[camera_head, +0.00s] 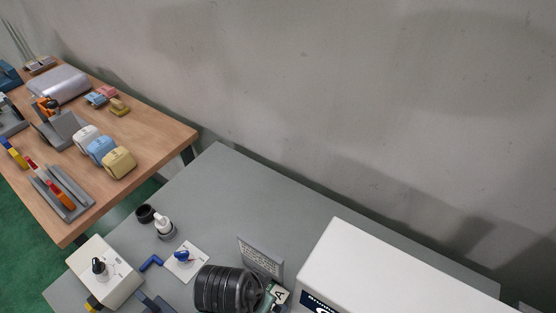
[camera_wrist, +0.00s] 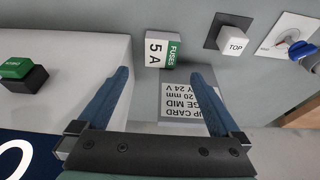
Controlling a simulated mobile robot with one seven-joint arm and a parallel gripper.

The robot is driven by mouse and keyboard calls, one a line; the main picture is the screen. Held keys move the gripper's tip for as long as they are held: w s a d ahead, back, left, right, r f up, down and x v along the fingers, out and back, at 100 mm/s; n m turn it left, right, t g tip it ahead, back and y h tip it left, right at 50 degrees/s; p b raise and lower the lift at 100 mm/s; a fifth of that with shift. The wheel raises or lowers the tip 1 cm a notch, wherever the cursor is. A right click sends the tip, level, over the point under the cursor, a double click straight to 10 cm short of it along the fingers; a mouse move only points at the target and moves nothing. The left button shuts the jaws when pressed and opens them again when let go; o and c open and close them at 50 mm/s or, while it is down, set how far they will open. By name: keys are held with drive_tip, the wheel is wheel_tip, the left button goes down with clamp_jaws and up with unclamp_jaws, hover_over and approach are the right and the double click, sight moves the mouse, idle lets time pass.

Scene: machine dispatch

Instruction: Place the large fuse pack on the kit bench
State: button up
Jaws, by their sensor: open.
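A small white box with a green "FUSES" label and "5 A" (camera_wrist: 155,53) lies on the grey bench in the wrist view. It is the only fuse pack I can make out. In the head view a white box marked "A" (camera_head: 280,294), apparently the same pack, is partly hidden at the bottom edge. My gripper (camera_wrist: 166,98) is open, its two blue fingers spread with nothing held between them. The pack lies beyond the fingertips, apart from them. No label shows which surface is the kit bench; a wooden table (camera_head: 158,132) stands at the left.
A grey printed card (camera_head: 260,257) stands beside the pack; it also appears between my fingers (camera_wrist: 190,97). A large white machine box (camera_head: 400,270) rises at the right. A blue knob (camera_head: 182,255) and a white control box (camera_head: 108,275) are left. The wooden table's right corner is clear.

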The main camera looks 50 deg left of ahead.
drive_tip(key=x, duration=0.5)
drive_tip(key=shift+w+a+f, duration=0.1)
drive_tip(key=shift+f, duration=0.2)
drive_tip(key=shift+p+x, duration=0.75)
drive_tip(key=shift+x, duration=1.9)
drive_tip(key=shift+c, duration=0.3)
drive_tip(key=c, duration=1.3)
drive_tip(key=shift+c, duration=0.2)
drive_tip(key=shift+r, duration=0.15)
